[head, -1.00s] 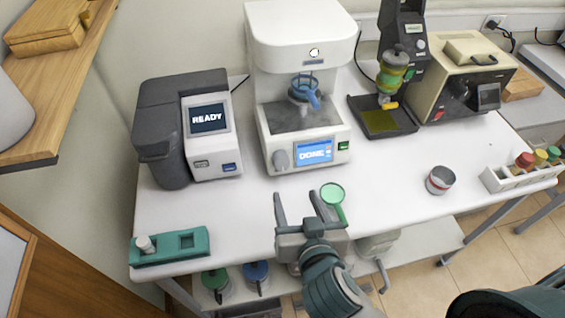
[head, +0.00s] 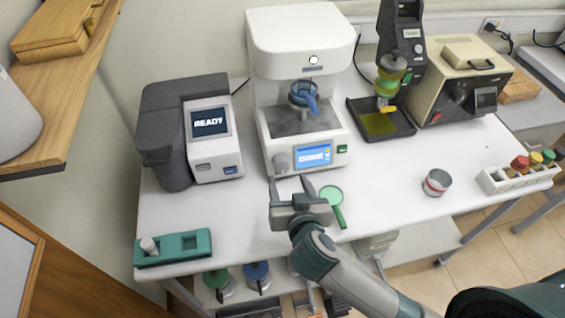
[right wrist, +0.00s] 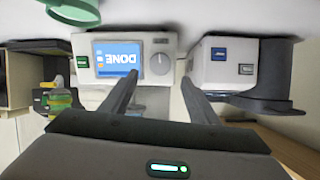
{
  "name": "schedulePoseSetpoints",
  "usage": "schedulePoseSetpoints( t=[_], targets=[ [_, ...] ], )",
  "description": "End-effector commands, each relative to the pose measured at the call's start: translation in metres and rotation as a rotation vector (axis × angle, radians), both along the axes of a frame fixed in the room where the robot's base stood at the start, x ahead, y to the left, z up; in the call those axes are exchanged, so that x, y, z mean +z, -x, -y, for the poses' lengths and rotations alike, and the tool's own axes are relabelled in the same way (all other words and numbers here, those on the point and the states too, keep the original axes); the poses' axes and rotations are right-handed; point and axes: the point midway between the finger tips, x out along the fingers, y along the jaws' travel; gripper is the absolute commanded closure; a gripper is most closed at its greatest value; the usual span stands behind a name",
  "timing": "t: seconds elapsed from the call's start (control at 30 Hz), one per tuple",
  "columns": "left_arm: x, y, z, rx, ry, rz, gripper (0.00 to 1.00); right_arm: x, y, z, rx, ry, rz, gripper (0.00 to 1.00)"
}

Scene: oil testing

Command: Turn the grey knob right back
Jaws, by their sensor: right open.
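The grey knob (head: 280,162) is on the lower left front of the white machine (head: 301,40), left of its blue screen (head: 313,154) reading "DONE". My right gripper (head: 289,180) is open and empty, its fingers pointing at the machine front just short of the knob. In the right wrist view, which is upside down, the knob (right wrist: 160,64) shows between the two fingertips (right wrist: 159,78), with no visible contact. A pale pointer mark shows on the knob. My left gripper is not in view.
A grey device (head: 213,145) with a "READY" screen stands left of the white machine. A green strainer-like tool (head: 332,195) lies close right of my gripper. A small tin (head: 437,182) and a tube rack (head: 515,180) are at right. A teal holder (head: 173,248) is at front left.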

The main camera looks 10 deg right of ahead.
Motion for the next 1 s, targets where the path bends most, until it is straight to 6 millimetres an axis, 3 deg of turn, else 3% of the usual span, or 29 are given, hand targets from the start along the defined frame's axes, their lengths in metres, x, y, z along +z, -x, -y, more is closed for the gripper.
schedulePoseSetpoints(
  t=[0.3,0.5,1.0],
  targets=[
    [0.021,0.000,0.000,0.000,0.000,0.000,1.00,-0.018,-0.049,0.002,0.001,0.004,0.000,0.45],
    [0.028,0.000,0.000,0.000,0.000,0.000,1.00,-0.027,-0.069,0.002,0.000,0.003,0.000,0.45],
    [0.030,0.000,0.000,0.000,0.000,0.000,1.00,-0.033,-0.078,0.002,0.000,0.000,-0.001,0.45]
  ],
)
